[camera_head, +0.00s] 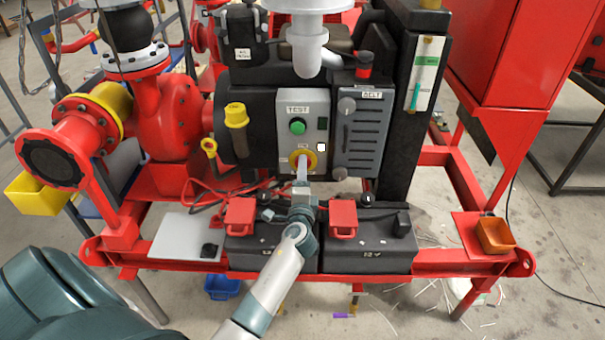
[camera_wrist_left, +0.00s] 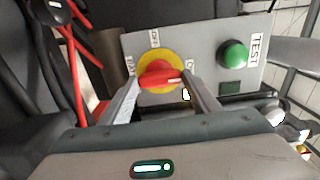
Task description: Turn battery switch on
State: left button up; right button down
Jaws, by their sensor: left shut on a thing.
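The battery switch is a red handle on a round yellow plate (camera_head: 311,159), low on a grey control panel (camera_head: 317,115). In the left wrist view the red handle (camera_wrist_left: 160,76) lies roughly level across the yellow plate (camera_wrist_left: 150,57), with small labels around it. My left gripper (camera_head: 302,168) reaches up to the panel from below. In the left wrist view its two fingers (camera_wrist_left: 160,92) stand on either side of the red handle and are shut on it. The handle is mostly hidden by the gripper in the head view. My right gripper is in neither view.
A green button (camera_head: 298,127) marked TEST sits above the switch. Two black batteries (camera_head: 366,257) with red terminal covers (camera_head: 343,219) stand below the panel, under my left arm. A red pump (camera_head: 170,118) is at left, and an orange tray (camera_head: 494,236) is at right.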

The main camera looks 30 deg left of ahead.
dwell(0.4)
pick_arm(q)
jog(key=o, duration=1)
jog(key=shift+o, duration=0.2)
jog(key=shift+s+d, duration=0.1)
jog(key=b+v, duration=0.4)
jog(key=v, duration=1.3)
jog(key=shift+s, duration=0.1)
